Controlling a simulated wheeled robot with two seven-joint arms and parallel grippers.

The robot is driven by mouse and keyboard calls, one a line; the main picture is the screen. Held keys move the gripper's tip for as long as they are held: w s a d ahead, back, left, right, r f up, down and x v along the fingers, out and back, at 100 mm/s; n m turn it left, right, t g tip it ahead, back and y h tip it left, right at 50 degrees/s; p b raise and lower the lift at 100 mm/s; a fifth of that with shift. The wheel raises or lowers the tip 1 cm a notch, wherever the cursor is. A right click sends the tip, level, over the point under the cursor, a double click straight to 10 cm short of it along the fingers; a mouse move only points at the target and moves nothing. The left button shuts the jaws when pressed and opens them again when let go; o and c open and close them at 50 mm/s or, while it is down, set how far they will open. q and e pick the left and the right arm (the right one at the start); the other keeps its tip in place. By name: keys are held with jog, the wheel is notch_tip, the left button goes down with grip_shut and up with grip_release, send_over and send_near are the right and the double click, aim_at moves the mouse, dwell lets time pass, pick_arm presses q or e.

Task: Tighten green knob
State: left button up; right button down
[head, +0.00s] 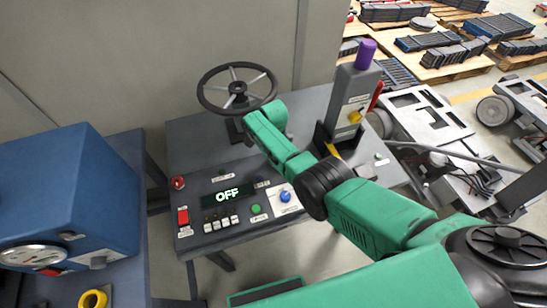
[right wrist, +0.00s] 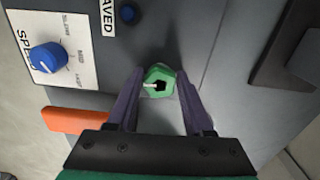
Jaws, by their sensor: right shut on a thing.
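The green knob (right wrist: 166,73) shows in the right wrist view as a hexagonal green piece with a dark centre and a pale pointer toward the left. My right gripper (right wrist: 160,82) is shut on it, one dark finger on each side, close to the panel face. In the head view my right arm reaches over the grey console (head: 200,138), and its gripper and the knob are not visible there. My left gripper is not in view.
In the head view, a black handwheel (head: 238,88) stands behind the arm, with a tall grey post (head: 355,88) to the right. A blue cabinet (head: 65,190) stands left.

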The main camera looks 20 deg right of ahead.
jog(key=shift+w+d+r, duration=0.1)
jog(key=shift+w+r, duration=0.2)
jog(key=shift+w, duration=0.05)
jog(key=shift+c, duration=2.3)
grip_release()
jog(key=shift+o, duration=0.9)
jog(key=shift+s, duration=0.1)
jog(key=shift+s+f, duration=0.1)
jog(key=shift+s, duration=0.05)
notch_tip(320, 180, up, 6)
jog(key=shift+f+p, duration=0.1)
jog(key=shift+p, duration=1.1)
notch_tip(320, 180, up, 9)
jog(key=b, duration=0.1)
jog(key=shift+f, duration=0.1)
jog(key=shift+s+f, duration=0.1)
